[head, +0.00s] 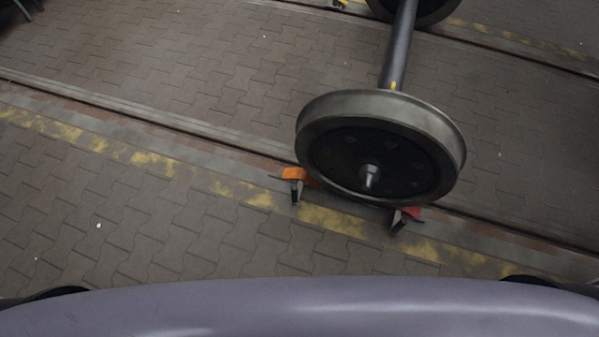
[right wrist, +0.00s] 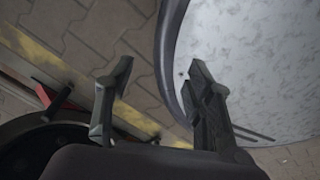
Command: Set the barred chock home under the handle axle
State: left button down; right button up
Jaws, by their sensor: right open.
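A dark axle (head: 400,45) with a large steel wheel (head: 375,145) at its near end stands on the rail in the head view. An orange chock (head: 295,174) with a dark handle sits at the wheel's left foot. A red chock (head: 409,213) with a dark handle sits at its right foot, partly hidden by the wheel. I cannot tell whether either has bars. In the right wrist view the red chock (right wrist: 55,103) is at the left, beside the dark wheel (right wrist: 40,150). My right gripper (right wrist: 161,75) is open and empty, apart from the chock. My left gripper is not seen.
The near rail (head: 150,123) crosses the head view diagonally, with a worn yellow line (head: 335,220) on the paving in front. A second wheel (head: 425,12) is at the far end of the axle. The paving at left is clear.

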aim_at(298, 175)
jog(key=j+z, duration=0.2)
jog(key=z, duration=0.15)
jog(key=i+j+z, duration=0.1)
jog(key=j+z, duration=0.4)
jog(key=z, duration=0.2)
jog(key=j, duration=0.45)
jog(key=k+j+z, duration=0.15)
jog(key=j, duration=0.75)
jog(key=k+j+z, duration=0.15)
jog(key=j, duration=0.3)
